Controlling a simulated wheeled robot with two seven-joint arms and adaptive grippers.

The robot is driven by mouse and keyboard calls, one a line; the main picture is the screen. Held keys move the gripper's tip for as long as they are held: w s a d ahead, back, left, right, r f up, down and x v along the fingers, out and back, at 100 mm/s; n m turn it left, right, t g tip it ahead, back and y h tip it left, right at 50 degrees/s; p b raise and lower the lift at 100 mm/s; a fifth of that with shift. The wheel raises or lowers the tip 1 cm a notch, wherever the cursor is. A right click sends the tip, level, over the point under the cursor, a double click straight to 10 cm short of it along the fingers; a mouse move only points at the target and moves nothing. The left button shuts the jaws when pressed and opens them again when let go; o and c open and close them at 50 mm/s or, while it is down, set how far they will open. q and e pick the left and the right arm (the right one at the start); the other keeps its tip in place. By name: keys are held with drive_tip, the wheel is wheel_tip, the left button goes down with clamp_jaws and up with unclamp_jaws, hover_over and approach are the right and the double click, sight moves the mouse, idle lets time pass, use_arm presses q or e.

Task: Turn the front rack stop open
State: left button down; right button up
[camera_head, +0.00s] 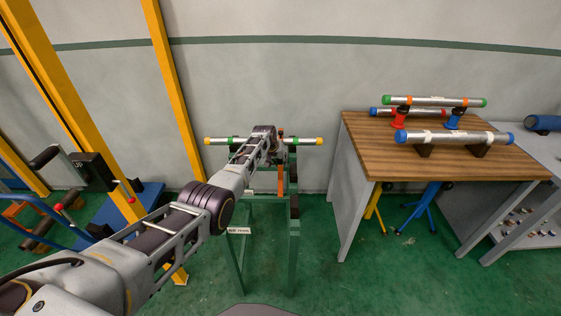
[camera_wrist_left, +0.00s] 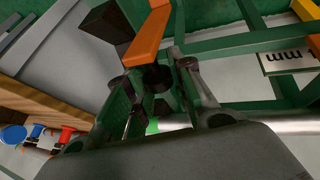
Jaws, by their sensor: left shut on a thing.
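The green rack (camera_head: 293,235) stands in the middle against the wall and carries a metal pipe (camera_head: 300,141) with yellow ends. An orange rack stop (camera_head: 280,180) hangs down upright on the rack's near side. In the left wrist view the orange stop (camera_wrist_left: 150,35) reaches away from a dark hub (camera_wrist_left: 157,78) between the fingers. My left gripper (camera_wrist_left: 155,75) is shut on the stop at that hub. In the head view the gripper (camera_head: 276,153) is at the rack's top, partly hidden by its own wrist. My right gripper is not in view.
A wooden-topped table (camera_head: 370,160) with several pipes on supports stands at the right. A grey bench (camera_head: 535,195) is beyond it. Yellow posts (camera_head: 172,85) and a blue cart (camera_head: 150,195) are at the left. Green floor (camera_head: 330,280) is free in front of the rack.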

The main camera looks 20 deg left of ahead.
use_arm(q)
drive_tip(key=shift+w+a+f, duration=0.1)
drive_tip(key=shift+w, duration=0.05)
idle(0.3)
drive_tip(key=c, duration=1.5)
unclamp_jaws()
drive_tip(key=o, duration=0.3)
drive_tip(key=shift+w+f, duration=0.1)
drive_tip(key=shift+f, duration=0.1)
drive_tip(key=shift+r, duration=0.25)
drive_tip(key=v, duration=1.1)
drive_tip(key=shift+s+r, duration=0.25)
